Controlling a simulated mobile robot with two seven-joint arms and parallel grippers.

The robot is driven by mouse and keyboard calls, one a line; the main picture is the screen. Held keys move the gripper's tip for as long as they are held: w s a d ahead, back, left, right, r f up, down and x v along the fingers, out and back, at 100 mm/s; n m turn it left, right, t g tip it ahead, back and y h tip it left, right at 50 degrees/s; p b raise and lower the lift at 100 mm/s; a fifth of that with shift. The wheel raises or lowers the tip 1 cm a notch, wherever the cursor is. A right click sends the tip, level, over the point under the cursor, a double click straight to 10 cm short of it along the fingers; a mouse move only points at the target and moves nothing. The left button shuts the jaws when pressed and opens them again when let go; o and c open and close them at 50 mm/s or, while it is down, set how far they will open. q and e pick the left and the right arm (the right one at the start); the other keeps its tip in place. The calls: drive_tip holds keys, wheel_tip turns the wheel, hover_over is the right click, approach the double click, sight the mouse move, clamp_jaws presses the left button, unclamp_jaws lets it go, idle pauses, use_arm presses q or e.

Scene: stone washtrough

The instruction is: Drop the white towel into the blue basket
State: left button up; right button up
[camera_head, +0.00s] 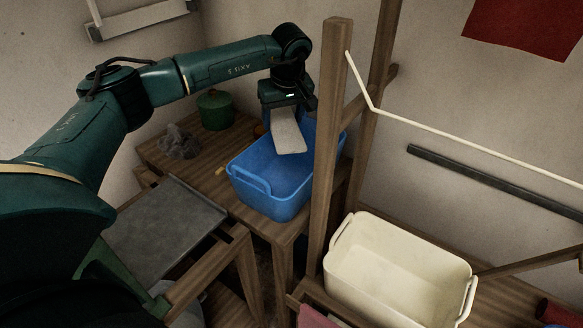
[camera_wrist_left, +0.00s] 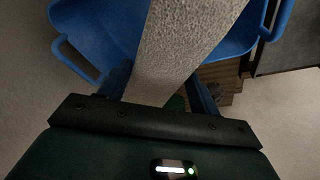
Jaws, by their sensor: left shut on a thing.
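The white towel (camera_head: 287,135) hangs as a flat, pale strip from my left gripper (camera_head: 287,108), which is shut on it. The towel is above the blue basket (camera_head: 262,170), its lower end over the basket's opening. In the left wrist view the towel (camera_wrist_left: 185,45) runs between the fingers of the left gripper (camera_wrist_left: 160,88), with the blue basket (camera_wrist_left: 100,30) behind it on both sides. The basket stands on a wooden table, and its far right part is partly hidden by a wooden post. The right gripper is not in view.
A wooden post (camera_head: 332,150) stands just right of the blue basket. A cream basket (camera_head: 400,260) is at the lower right. A green pot (camera_head: 215,110) and a grey crumpled cloth (camera_head: 179,143) sit left of the blue basket. A grey board (camera_head: 165,230) lies in front.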

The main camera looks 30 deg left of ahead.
use_arm(q)
wheel_tip(320, 180, down, 3)
drive_tip(key=shift+r+b, duration=0.2)
drive_tip(key=shift+b, duration=0.55)
drive_tip(key=o, duration=1.2)
drive_tip(key=shift+r, duration=0.1)
drive_tip(key=v, duration=1.3)
drive_tip(key=shift+b, duration=0.4)
drive_tip(key=shift+s, duration=0.1)
